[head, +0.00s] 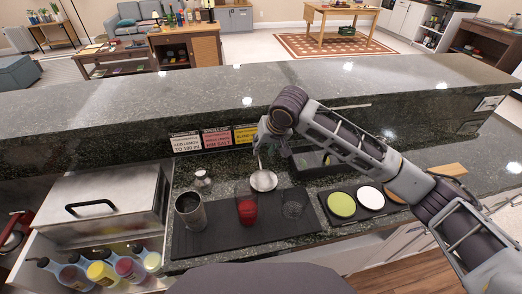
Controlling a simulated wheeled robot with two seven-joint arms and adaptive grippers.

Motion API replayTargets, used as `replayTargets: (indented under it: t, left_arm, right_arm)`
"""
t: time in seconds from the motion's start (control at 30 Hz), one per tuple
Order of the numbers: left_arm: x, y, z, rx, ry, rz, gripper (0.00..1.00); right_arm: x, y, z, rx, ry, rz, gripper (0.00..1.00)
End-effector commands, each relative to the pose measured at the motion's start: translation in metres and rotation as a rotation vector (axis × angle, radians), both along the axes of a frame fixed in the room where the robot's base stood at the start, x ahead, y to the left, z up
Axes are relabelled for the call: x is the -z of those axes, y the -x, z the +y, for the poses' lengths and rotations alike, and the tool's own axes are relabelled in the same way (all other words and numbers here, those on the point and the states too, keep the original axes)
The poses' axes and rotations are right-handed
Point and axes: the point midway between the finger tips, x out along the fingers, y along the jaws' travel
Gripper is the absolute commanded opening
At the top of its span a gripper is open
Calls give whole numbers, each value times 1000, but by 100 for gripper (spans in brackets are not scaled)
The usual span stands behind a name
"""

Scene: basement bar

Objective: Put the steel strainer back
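The steel strainer (263,181) is at the middle of the bar's lower counter, just behind the black mat, with its round head toward me and its handle running up and away. My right gripper (262,139) is at the far end of this handle, pointing down. Its fingers are small and partly covered by my own wrist, so I cannot tell whether they are closed on the handle. I also cannot tell whether the strainer's head touches the counter. My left gripper is not in view.
On the black mat (215,241) stand a steel tin (190,211), a glass with red contents (247,209) and a clear glass (293,205). A jigger-like steel piece (203,178) stands behind. Label cards (217,138) line the raised ledge. A tray of discs (345,218) is right.

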Motion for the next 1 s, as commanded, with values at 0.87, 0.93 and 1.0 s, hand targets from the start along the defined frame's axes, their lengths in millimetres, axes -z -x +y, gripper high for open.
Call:
replayTargets:
  t: [0.87,0.93,1.0]
  left_arm:
    - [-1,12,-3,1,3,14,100]
    - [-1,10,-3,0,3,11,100]
    - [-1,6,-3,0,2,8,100]
  right_arm:
    - [-32,13,-9,1,1,0,33]
    - [-32,13,-9,1,0,0,33]
    - [-32,13,-9,1,0,0,33]
